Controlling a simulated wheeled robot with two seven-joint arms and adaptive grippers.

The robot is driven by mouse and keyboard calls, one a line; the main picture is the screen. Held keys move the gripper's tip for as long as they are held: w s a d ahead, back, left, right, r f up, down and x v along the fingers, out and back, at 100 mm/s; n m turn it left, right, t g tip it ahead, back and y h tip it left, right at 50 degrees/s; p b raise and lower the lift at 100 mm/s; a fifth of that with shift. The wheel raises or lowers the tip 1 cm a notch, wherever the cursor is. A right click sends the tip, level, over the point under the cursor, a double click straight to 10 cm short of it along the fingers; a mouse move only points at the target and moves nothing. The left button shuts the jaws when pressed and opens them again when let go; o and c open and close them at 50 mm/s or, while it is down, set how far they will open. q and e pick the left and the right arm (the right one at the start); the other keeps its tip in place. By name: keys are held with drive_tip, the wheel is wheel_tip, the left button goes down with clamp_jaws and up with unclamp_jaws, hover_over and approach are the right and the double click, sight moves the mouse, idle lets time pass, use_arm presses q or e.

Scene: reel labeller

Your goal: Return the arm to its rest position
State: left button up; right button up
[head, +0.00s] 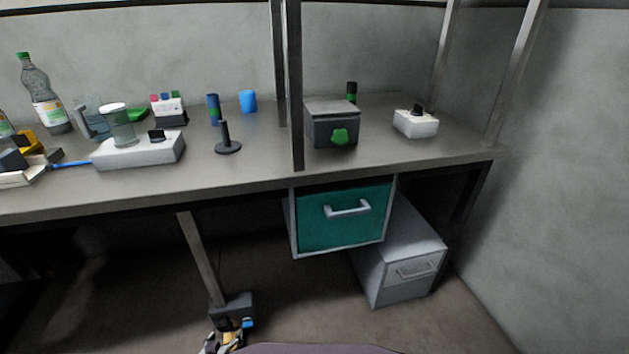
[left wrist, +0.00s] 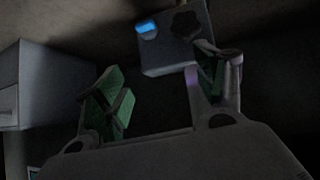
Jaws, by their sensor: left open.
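My left gripper (head: 224,341) shows at the bottom edge of the head view, low in front of the bench and only partly in frame. In the left wrist view its two green-padded fingers (left wrist: 160,86) are spread apart with nothing between them. Beyond the fingers is a grey box (left wrist: 175,62) with a blue button and a dark knob; in the head view this dark box (head: 236,305) is at the foot of a bench leg, close to the gripper. My right gripper is in neither view.
The bench (head: 260,172) overhangs this area. A teal drawer (head: 343,217) hangs under it, and a grey cabinet (head: 400,260) stands on the floor to the right. Bottles, a white device (head: 138,150) and a dark lidded box (head: 330,125) stand on top. Floor between leg and cabinet looks clear.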

use_arm(q)
drive_tip(key=s+d+r+m+g, duration=0.1)
drive_tip(key=s+d+r+g, duration=0.2)
drive_tip(key=s+r, duration=0.3)
drive_tip(key=s+d+r+m+g, duration=0.2)
drive_tip(key=s+r, duration=0.5)
drive_tip(key=r, duration=0.7)
drive_tip(key=shift+s+d+r+m+g+h+p, duration=0.25)
drive_tip(key=shift+d+g+p, duration=0.2)
drive_tip(key=shift+d+g, duration=0.3)
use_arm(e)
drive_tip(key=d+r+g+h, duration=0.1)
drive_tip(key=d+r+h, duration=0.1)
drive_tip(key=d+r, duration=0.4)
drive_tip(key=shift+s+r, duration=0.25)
use_arm(q)
drive_tip(key=shift+w+f+p, duration=0.3)
drive_tip(key=shift+f+p, duration=0.05)
drive_tip(key=shift+p, duration=0.2)
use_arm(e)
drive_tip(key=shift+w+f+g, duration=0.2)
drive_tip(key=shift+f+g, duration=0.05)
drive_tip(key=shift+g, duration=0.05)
